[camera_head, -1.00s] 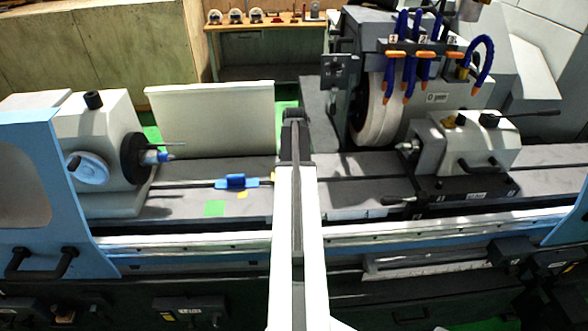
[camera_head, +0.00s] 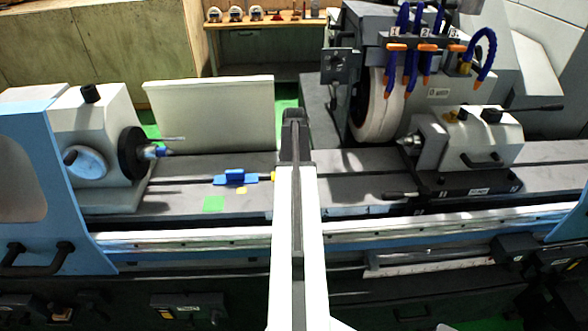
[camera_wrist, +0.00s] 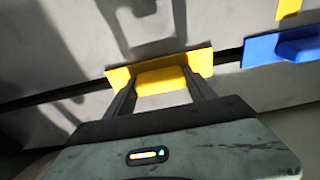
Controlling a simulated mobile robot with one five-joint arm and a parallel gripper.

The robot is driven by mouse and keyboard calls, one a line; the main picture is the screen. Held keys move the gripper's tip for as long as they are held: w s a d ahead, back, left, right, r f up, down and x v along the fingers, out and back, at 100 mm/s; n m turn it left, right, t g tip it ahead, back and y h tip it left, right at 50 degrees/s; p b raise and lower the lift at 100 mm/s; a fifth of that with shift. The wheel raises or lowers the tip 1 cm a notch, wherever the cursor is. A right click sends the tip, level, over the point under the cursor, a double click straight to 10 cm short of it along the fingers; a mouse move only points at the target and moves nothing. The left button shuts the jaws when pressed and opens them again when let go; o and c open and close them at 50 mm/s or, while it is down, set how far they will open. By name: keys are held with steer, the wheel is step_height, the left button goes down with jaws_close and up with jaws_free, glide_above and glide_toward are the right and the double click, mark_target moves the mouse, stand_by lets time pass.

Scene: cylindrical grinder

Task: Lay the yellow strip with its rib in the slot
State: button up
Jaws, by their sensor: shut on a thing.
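The yellow strip (camera_wrist: 160,75) shows in the wrist view between the fingers of my gripper (camera_wrist: 160,88). My gripper is shut on its raised yellow block. The strip lies across the line of the dark slot (camera_wrist: 232,70) in the grey bed. The slot shows on both sides of it and also in the head view (camera_head: 190,181). The rib is hidden under the strip, so I cannot tell whether it sits in the slot. In the head view only a yellow sliver of the strip (camera_head: 275,176) shows beside my arm, which hides the gripper.
A blue piece (camera_head: 235,177) sits on the slot line left of my arm. A green patch (camera_head: 213,204) and a small yellow patch (camera_head: 242,190) lie on the bed. The workhead (camera_head: 100,140) stands left; the tailstock (camera_head: 470,145) and grinding wheel (camera_head: 378,105) stand right.

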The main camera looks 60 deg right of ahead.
steer(key=o, duration=1.5)
steer(key=shift+f, duration=0.1)
steer(key=r+p, duration=0.8)
steer(key=shift+s+a, duration=0.3)
steer(key=shift+a, duration=0.1)
steer(key=shift+f, duration=0.1)
steer(key=shift+w, duration=0.1)
